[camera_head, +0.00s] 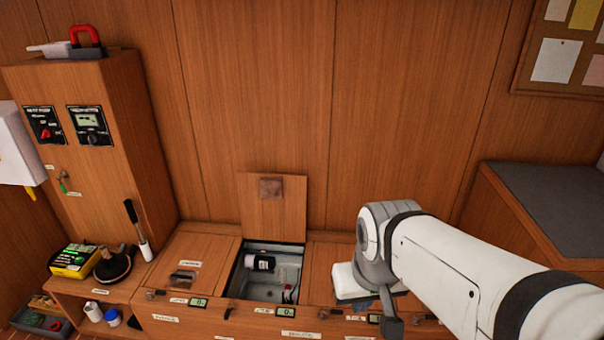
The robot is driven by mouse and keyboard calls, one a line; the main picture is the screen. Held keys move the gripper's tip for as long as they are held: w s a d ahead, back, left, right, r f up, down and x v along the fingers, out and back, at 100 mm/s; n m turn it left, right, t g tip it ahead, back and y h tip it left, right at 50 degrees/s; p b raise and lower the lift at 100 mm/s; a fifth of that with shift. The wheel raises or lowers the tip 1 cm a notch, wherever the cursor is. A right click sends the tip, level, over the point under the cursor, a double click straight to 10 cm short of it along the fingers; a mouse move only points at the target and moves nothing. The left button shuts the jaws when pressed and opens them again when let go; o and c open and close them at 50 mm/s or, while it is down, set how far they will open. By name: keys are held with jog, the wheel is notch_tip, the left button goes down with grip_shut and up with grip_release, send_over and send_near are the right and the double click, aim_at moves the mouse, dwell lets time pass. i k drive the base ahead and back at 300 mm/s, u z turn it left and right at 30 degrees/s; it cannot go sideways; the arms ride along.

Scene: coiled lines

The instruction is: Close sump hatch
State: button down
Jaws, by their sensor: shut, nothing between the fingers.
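The sump hatch lid (287,222), a wooden panel with a brown square patch near its top, stands raised against the back wall. Below it the sump opening (238,285) is uncovered, a grey-lined well in the bench top. Inside lie a black bottle with a pale label (260,262) and a small pale and dark fitting (287,293). My gripper (391,326) is to the right of the opening, over the front right of the bench, pointing down. It is shut and empty, apart from the lid. My wrist hides part of the bench there.
A closed hatch (205,258) lies left of the opening. Small displays and latches line the bench front. A grey-topped unit (555,205) is at right.

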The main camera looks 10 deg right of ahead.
aim_at(273, 206)
jog(key=i, duration=1)
jog(key=z, duration=0.05)
